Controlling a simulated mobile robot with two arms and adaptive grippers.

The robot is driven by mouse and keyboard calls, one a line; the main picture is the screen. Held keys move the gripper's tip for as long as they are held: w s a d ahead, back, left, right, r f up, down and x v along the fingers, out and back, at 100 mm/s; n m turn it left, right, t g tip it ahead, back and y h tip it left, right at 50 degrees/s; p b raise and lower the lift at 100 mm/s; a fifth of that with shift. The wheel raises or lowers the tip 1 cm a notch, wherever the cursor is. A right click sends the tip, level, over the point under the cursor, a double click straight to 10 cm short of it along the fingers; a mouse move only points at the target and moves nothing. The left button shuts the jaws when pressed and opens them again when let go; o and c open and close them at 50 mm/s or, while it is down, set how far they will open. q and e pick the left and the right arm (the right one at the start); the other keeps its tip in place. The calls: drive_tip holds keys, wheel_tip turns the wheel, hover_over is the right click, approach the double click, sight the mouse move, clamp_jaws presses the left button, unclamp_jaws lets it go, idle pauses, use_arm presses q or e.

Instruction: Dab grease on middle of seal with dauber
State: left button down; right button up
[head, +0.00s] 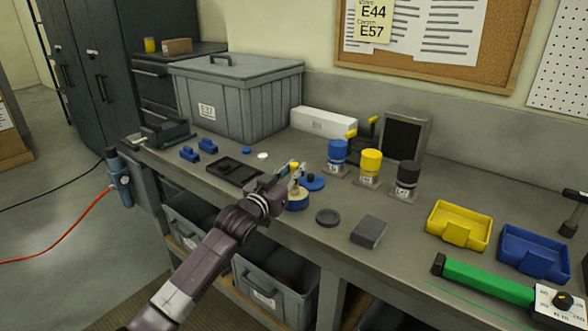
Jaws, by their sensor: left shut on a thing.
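My left gripper (297,172) reaches in from the lower left over the middle of the bench. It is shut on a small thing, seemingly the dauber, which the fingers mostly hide. Just below the fingers stands a round blue tin (297,204) with a tan top, seemingly the grease; I cannot tell whether the held thing touches it. A blue round lid (315,183) lies right behind the tin. A dark flat ring (328,217) lies to the right of the tin; I cannot tell whether it is the seal. My right gripper is not in view.
A black tray (234,171) and small blue blocks (190,154) lie to the left. Blue (338,152), yellow (371,163) and black-topped (407,178) containers stand behind. A grey block (369,232), a yellow bin (459,226) and a blue bin (533,250) are to the right. A large grey box (240,100) stands at the back.

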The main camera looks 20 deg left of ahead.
use_arm(q)
drive_tip(key=shift+f, duration=0.1)
wheel_tip(320, 180, up, 7)
drive_tip(key=p, duration=0.6)
drive_tip(key=shift+p, duration=0.35)
drive_tip(key=shift+s+d+f, duration=0.1)
drive_tip(key=s+d+f, duration=0.4)
drive_tip(key=s, duration=0.4)
drive_tip(key=s+d+f, duration=0.3)
drive_tip(key=s+d, duration=0.2)
drive_tip(key=s, duration=0.4)
drive_tip(key=s+a+r+n+y, duration=0.1)
drive_tip(key=s+a, duration=0.1)
drive_tip(key=s, duration=0.5)
drive_tip(key=s+a+r+n+y, duration=0.1)
drive_tip(key=s+a+y, duration=0.1)
drive_tip(key=s, duration=0.6)
drive_tip(key=shift+s+a, duration=0.25)
drive_tip(key=shift+a, duration=0.55)
